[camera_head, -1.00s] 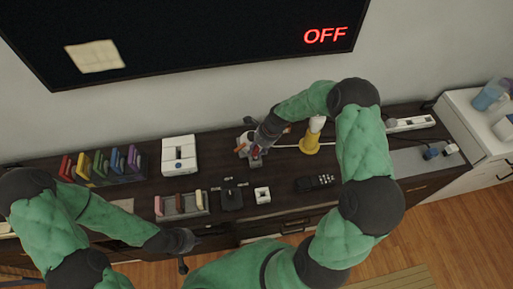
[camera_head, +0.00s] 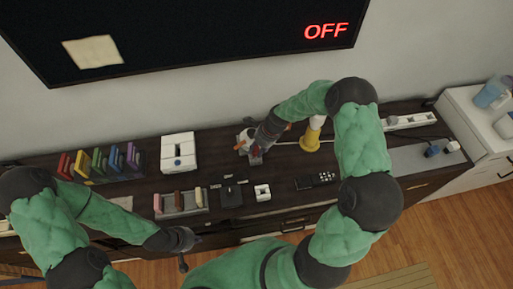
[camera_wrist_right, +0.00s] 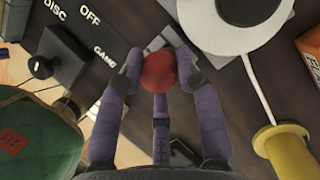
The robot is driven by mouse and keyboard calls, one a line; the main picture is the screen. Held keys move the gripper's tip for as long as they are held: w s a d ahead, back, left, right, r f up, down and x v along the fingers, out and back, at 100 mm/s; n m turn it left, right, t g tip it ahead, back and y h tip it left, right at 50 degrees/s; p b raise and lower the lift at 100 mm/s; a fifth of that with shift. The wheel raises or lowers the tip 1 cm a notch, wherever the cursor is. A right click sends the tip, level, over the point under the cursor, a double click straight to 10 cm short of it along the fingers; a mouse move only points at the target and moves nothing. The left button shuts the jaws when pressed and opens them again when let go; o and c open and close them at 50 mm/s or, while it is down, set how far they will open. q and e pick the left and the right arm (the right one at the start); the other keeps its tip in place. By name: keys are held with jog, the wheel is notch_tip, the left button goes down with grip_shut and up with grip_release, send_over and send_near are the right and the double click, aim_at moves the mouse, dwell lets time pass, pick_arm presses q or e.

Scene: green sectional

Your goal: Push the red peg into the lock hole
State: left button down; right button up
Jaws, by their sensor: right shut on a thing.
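The red peg shows as a round red end (camera_wrist_right: 159,70) in the right wrist view. My right gripper (camera_wrist_right: 157,76) is shut on it, with purple fingers on both sides. In the head view my right gripper (camera_head: 257,151) reaches down to the console top, beside a grey fixture (camera_head: 244,136). A grey block (camera_wrist_right: 158,42) shows just beyond the peg in the wrist view. The lock hole is hidden, and I cannot tell how deep the peg sits. My left gripper (camera_head: 183,262) hangs over the console's front edge, away from the peg; its finger opening is too small to make out.
A yellow-based white item (camera_head: 310,140) stands right of my right gripper. A black remote (camera_head: 316,181), a small white cube (camera_head: 262,192) and a black joystick-like device (camera_head: 231,194) lie in front. A white box (camera_head: 178,153) and coloured cases (camera_head: 100,163) stand left.

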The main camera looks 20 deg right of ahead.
jog(key=shift+f+b, duration=0.4)
jog(key=shift+f, duration=0.4)
jog(key=o, duration=1.1)
jog(key=shift+r, duration=0.15)
jog(key=v, duration=1.1)
jog(key=shift+d+r, duration=0.15)
jog(key=shift+r, duration=0.25)
